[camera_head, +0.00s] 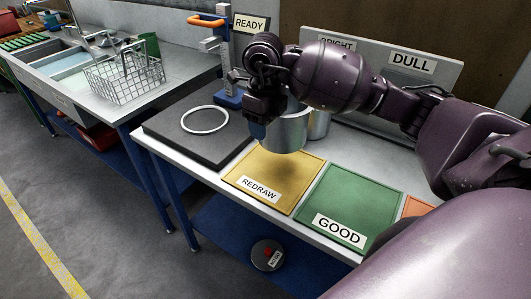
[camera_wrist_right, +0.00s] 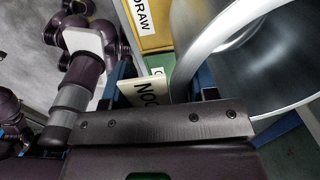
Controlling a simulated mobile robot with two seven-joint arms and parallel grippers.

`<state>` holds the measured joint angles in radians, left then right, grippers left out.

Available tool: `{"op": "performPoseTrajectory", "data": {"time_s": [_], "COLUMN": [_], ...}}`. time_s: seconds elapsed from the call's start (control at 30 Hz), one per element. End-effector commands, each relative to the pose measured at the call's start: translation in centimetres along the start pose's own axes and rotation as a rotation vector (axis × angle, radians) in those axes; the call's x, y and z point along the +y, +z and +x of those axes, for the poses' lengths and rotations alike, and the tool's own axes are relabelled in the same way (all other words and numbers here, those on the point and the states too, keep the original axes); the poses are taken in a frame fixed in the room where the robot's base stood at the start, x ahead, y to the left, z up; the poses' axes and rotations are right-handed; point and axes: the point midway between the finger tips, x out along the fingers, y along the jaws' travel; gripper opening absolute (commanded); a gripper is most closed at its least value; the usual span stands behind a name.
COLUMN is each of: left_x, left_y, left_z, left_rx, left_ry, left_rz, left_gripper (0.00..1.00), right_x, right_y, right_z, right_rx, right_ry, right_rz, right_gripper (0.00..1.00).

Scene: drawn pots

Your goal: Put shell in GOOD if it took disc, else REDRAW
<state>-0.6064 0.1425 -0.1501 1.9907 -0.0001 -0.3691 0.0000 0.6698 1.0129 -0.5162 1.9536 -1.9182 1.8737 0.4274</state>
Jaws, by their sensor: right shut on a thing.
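My right gripper (camera_head: 258,128) is shut on a shiny metal shell (camera_head: 287,132), held at its wall over the back of the yellow REDRAW tray (camera_head: 247,168). In the right wrist view the shell (camera_wrist_right: 285,70) shows its bright rim and open inside; I cannot tell what lies in it. A tag reading "NOO" (camera_wrist_right: 146,92) is partly hidden by the gripper (camera_wrist_right: 172,95). The green GOOD tray (camera_head: 357,199) is bare. My left gripper is not in view.
A second metal pot (camera_head: 319,123) stands behind the shell. A dark pad (camera_head: 170,135) with a white ring (camera_head: 205,119) is left. An orange tray (camera_head: 415,207) is right of GOOD. READY (camera_head: 249,24) and DULL (camera_head: 411,61) signs stand behind; a wire basket (camera_head: 125,80) is on another bench.

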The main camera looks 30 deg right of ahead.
Motion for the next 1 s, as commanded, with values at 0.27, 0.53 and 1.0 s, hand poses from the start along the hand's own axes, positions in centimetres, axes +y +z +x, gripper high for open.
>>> {"op": "performPoseTrajectory", "data": {"time_s": [0.27, 0.53, 1.0], "left_x": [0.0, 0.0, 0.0], "left_y": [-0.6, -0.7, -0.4], "left_z": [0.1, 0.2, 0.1], "left_rx": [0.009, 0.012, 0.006], "left_ry": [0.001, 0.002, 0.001], "left_rz": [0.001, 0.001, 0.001], "left_gripper": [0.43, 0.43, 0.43], "right_x": [0.1, 0.3, 0.3], "right_y": [0.0, -0.1, 0.0], "right_z": [4.5, 6.2, 9.3], "right_rx": [0.0, 0.002, -0.001], "right_ry": [0.0, 0.0, -0.002], "right_rz": [0.001, 0.0, -0.001], "right_gripper": [0.19, 0.19, 0.19]}}
